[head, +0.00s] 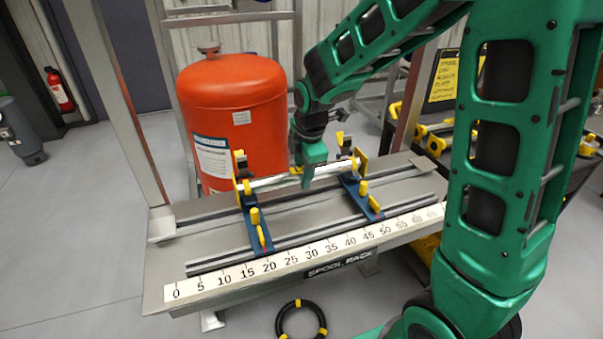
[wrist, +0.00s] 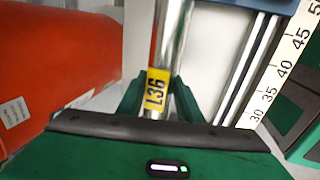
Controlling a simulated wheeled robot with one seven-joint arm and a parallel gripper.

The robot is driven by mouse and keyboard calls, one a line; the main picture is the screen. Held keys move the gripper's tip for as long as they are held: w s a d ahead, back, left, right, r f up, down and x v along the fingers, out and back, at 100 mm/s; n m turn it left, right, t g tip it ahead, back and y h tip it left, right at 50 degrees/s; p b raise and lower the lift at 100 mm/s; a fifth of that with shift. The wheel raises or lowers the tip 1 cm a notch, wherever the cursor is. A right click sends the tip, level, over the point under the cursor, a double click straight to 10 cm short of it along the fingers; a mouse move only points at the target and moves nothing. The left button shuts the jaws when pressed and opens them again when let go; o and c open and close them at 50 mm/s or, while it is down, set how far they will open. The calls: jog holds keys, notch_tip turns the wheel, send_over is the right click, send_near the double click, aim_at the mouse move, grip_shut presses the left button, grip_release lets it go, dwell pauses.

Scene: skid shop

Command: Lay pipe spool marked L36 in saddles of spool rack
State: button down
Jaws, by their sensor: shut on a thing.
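The spool rack (head: 215,232) has two blue saddle bars with yellow uprights, a left saddle (head: 250,217) and a right saddle (head: 366,203). The spool lies across above their far part. I cannot tell whether it touches them.
A large orange tank (head: 233,105) stands close behind the rack. A number scale (head: 300,256) runs along the rack's front edge. A black ring with yellow bands (head: 301,318) lies on the floor in front. A cart with yellow items (head: 437,143) stands at right.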

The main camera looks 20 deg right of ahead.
jog(key=shift+s+x, duration=0.2)
jog(key=shift+x, duration=0.7)
dwell(0.9)
jog(key=shift+f, duration=0.1)
jog(key=c, duration=1.2)
grip_release()
jog(key=shift+c, duration=0.7)
jog(key=shift+d+r, duration=0.1)
jog(key=shift+r, duration=3.9)
